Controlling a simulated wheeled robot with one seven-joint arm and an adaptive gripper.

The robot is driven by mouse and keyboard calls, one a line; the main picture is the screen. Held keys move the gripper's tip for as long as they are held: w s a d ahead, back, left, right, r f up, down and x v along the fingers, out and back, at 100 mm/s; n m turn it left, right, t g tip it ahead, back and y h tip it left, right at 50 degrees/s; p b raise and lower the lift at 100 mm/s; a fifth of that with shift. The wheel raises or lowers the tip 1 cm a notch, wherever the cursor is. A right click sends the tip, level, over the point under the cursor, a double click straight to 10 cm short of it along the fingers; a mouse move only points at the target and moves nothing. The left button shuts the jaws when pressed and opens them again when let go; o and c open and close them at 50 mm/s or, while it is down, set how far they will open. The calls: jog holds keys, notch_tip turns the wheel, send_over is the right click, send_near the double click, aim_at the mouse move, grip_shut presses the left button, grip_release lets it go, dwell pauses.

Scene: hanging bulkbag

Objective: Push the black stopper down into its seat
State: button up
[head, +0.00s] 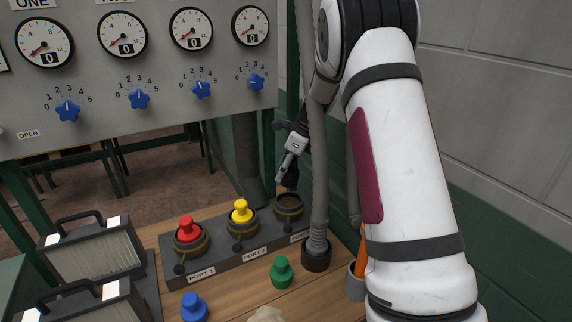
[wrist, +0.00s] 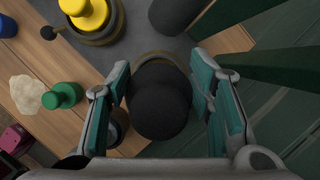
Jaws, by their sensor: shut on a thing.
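The black stopper (wrist: 160,100) sits between the teal-padded fingers of my gripper (wrist: 162,88) in the wrist view, and the jaws are shut on it. In the head view my gripper (head: 290,168) is above the third port (head: 289,209), at the right end of the port block. That port's ring looks open from above, with no stopper in it. In the wrist view the stopper hides most of the port behind it; part of the rim (wrist: 156,57) shows at its upper edge. The stopper's lower end is hidden.
A red stopper (head: 187,230) sits in port 1 and a yellow one (head: 240,212) in port 2. A green stopper (head: 282,272) and a blue one (head: 195,307) stand on the wooden table. A grey hose (head: 318,170) rises just right of the third port. A gauge panel (head: 150,75) hangs at the left.

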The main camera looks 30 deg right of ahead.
aim_at(284, 184)
jog(key=shift+f+b, duration=0.75)
jog(key=shift+f, duration=2.2)
jog(key=shift+f+b, duration=0.5)
jog(key=shift+f, duration=0.55)
jog(key=o, duration=1.2)
jog(key=shift+o, duration=0.2)
